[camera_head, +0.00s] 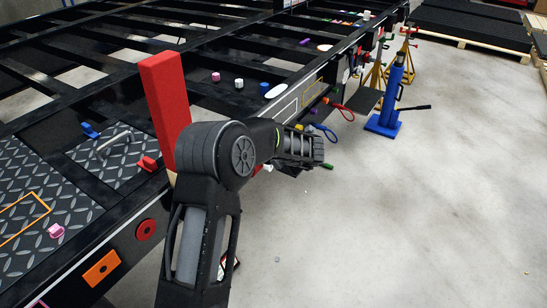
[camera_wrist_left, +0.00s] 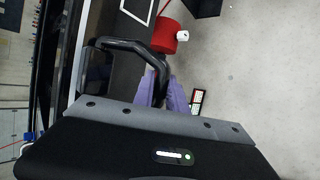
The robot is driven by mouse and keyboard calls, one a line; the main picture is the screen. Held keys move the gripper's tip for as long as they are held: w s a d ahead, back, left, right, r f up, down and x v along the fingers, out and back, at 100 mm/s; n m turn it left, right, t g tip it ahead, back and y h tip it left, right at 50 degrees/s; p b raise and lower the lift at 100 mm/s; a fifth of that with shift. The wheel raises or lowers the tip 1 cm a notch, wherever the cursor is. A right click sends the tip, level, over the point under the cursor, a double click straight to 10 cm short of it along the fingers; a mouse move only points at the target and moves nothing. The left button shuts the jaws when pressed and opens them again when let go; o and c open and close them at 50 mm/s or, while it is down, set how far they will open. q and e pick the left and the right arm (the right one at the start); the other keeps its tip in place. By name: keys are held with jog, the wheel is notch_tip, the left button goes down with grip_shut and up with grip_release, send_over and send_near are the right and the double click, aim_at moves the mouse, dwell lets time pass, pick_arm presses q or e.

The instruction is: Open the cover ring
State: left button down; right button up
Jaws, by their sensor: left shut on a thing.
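In the left wrist view, a bent black bar (camera_wrist_left: 125,44), which looks like the cover ring, curves out from beside the dark trailer frame. Its right end runs down between the purple fingertips of my left gripper (camera_wrist_left: 163,82), which is shut on it. In the head view, my left arm reaches to the trailer's right side, and the left gripper (camera_head: 296,168) is mostly hidden by its own wrist. The ring cannot be made out there. My right gripper is in neither view.
A red cylinder (camera_wrist_left: 164,38) with a white knob is close beyond the fingers. Red (camera_head: 341,108) and blue (camera_head: 325,131) loops hang along the trailer's side. A blue jack (camera_head: 388,107) stands on the floor. The floor at right is clear.

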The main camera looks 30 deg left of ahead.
pick_arm(q)
jog(key=c, duration=1.3)
grip_release()
jog(key=shift+c, duration=0.2)
jog(key=shift+r, duration=0.1)
jog(key=v, duration=0.7)
jog(key=shift+s+d+r, duration=0.15)
jog(key=shift+d+r, duration=0.05)
jog(key=shift+d, duration=0.15)
